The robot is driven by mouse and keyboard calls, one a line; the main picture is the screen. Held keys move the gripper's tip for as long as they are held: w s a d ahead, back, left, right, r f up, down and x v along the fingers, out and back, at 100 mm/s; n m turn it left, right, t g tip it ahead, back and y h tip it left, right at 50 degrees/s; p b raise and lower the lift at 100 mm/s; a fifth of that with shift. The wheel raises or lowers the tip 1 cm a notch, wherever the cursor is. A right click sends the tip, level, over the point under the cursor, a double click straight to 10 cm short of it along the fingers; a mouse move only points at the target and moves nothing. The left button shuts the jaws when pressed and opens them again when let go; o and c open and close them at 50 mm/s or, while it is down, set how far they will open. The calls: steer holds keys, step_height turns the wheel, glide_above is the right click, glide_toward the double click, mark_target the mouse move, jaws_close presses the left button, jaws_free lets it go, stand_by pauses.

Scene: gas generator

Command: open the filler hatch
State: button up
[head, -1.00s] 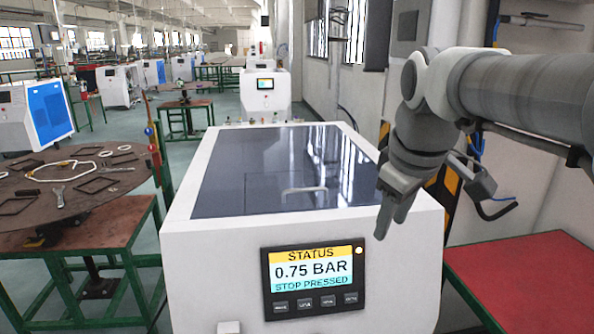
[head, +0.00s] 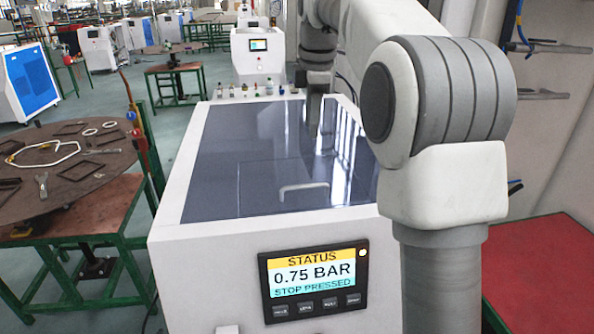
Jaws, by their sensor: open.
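The filler hatch (head: 258,190) is a dark glossy panel set in the top of the white generator, with faint seams around it. Its pale bar handle (head: 303,188) lies near the front edge of the dark top, and the hatch looks closed flat. My gripper (head: 314,122) hangs over the far part of the dark top, beyond the handle and apart from it. It points down, is open and holds nothing; my forearm hides part of it.
The generator's front display (head: 311,278) reads 0.75 BAR, STOP PRESSED. Small bottles (head: 245,90) stand behind the top. A round table (head: 110,185) with tools and frames is at the left. A red-topped table (head: 545,262) is at the right.

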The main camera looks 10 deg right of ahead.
mark_target(307, 187)
steer(key=w+f, duration=0.1)
steer(key=f, duration=0.4)
steer(key=w+f, duration=0.1)
steer(key=f, duration=0.5)
steer(key=w+f, duration=0.1)
steer(key=f, duration=0.5)
steer(key=shift+w, duration=0.15)
jaws_close()
stand_by(0.8)
